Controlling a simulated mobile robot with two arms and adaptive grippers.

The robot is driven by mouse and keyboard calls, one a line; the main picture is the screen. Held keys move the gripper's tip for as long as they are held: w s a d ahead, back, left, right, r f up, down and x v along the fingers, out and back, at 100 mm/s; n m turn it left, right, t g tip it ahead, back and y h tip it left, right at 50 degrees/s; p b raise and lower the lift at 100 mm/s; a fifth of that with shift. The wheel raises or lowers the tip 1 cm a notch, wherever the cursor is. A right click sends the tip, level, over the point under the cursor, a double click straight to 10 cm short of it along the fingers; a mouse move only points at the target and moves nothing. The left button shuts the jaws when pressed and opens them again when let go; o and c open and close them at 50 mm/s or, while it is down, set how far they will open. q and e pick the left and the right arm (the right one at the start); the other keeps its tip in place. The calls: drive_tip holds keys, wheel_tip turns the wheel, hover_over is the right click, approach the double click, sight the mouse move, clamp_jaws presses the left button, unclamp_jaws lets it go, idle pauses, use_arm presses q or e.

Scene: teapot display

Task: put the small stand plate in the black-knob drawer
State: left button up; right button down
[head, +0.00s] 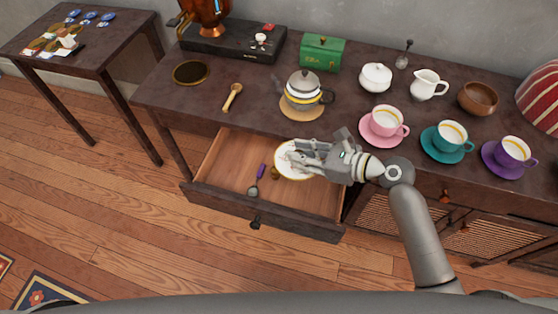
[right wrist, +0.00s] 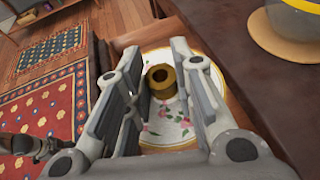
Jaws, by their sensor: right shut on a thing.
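The white plate (head: 287,164), taken as the small stand plate, has a yellow rim and pink flowers. In the head view it is over the open drawer's right part, partly hidden by my right gripper (head: 296,156). The right wrist view shows the plate (right wrist: 170,128) between and beyond the fingers of this gripper (right wrist: 160,68). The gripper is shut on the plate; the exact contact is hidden. A brass ring (right wrist: 161,82) overlaps the plate in that view; I cannot tell whether they touch. The open drawer (head: 222,165) has a black knob (head: 255,224). My left gripper is out of view.
A purple-handled utensil (head: 253,190) lies in the drawer, whose left part is mostly bare. On the tabletop above are a teapot (head: 304,86), a wooden scoop (head: 232,96) and a pink cup (head: 386,120). A dark round plate (head: 190,72) lies farther left.

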sight(278, 155)
drive_tip(key=w+a+f, duration=0.1)
drive_tip(key=a+f, duration=0.1)
drive_tip(key=w+a+f+b, duration=0.1)
drive_tip(key=w+a+f, duration=0.1)
drive_tip(key=w+a+f+b, duration=0.1)
drive_tip(key=f, duration=0.2)
drive_tip(key=shift+w+a, duration=0.4)
drive_tip(key=shift+f+b, duration=0.3)
drive_tip(key=shift+f, duration=1.2)
drive_tip(key=shift+f, duration=0.35)
drive_tip(key=c, duration=1.2)
unclamp_jaws()
drive_tip(key=shift+c, duration=0.2)
drive_tip(key=shift+d+r, duration=0.15)
drive_tip(key=shift+r, duration=0.25)
drive_tip(key=p+v, duration=0.1)
drive_tip(key=v, duration=1.1)
